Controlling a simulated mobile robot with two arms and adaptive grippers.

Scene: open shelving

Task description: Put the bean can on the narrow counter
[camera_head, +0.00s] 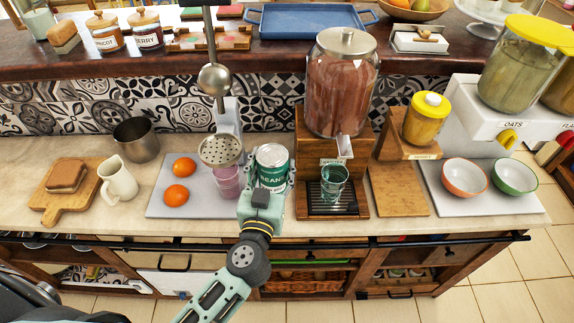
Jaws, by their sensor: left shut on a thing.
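The bean can (272,162) is green with a silver lid and stands upright between the fingers of my left gripper (267,188). The left gripper is shut on the can from the front side. The can is over the narrow beige counter (100,219), between the citrus press and the wooden dispenser stand. The can's base is hidden by the gripper, so I cannot tell whether it touches the counter. My right gripper is not in view.
Left of the can are a metal press (221,150) with a pink glass (228,184) and oranges (176,194) on a grey board. Right of it is a stand with a glass (333,183) under a large jar (341,85). Bowls (464,178) sit further right.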

